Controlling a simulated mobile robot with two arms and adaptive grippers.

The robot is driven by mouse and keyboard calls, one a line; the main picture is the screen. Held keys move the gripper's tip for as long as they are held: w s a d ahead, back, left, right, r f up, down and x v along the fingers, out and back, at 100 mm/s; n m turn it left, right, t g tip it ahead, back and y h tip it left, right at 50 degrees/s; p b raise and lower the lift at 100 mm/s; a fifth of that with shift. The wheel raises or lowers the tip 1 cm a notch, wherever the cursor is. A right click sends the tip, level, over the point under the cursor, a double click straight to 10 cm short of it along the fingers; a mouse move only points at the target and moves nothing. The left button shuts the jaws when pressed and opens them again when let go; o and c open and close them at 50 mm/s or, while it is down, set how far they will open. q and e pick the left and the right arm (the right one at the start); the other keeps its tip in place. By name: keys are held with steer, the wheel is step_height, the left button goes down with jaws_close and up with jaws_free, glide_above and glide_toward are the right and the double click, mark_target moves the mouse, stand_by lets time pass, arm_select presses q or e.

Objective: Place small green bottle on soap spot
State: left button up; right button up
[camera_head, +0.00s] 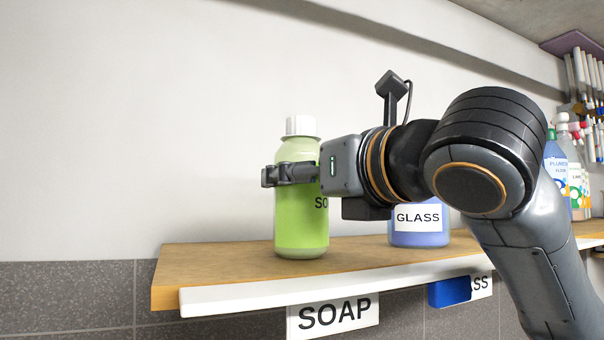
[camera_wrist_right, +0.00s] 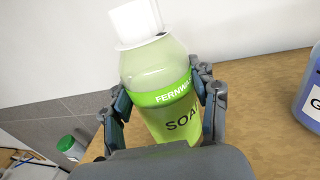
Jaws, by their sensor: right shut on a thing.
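The small green bottle (camera_head: 302,225) has a white cap and a "SOAP" label. It is upright at the left part of the wooden shelf (camera_head: 215,262), above the "SOAP" sign (camera_head: 333,315) on the shelf's front edge. Its base appears to be on or just above the board; I cannot tell which. My right gripper (camera_head: 291,174) is shut around the bottle's middle. In the right wrist view, the fingers (camera_wrist_right: 160,100) press on both sides of the bottle (camera_wrist_right: 165,80). My left gripper is not in view.
A blue bottle labelled "GLASS" (camera_head: 418,235) stands to the right on the shelf, partly behind my right arm. A blue block (camera_head: 449,292) covers part of the "GLASS" sign (camera_head: 481,287). More bottles (camera_head: 577,170) stand at the far right. The wall is behind the shelf.

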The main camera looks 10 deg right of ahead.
steer(key=shift+s+f, duration=0.1)
steer(key=o, duration=1.2)
steer(key=shift+a, duration=0.1)
steer(key=shift+c, duration=0.2)
steer(key=shift+o, duration=0.9)
steer(key=shift+s+b, duration=0.25)
steer(key=shift+b, duration=0.05)
steer(key=b+v, duration=0.5)
steer(key=v, duration=0.6)
steer(key=shift+w, duration=0.1)
steer(key=shift+s+d, duration=0.2)
steer(key=shift+s, duration=0.1)
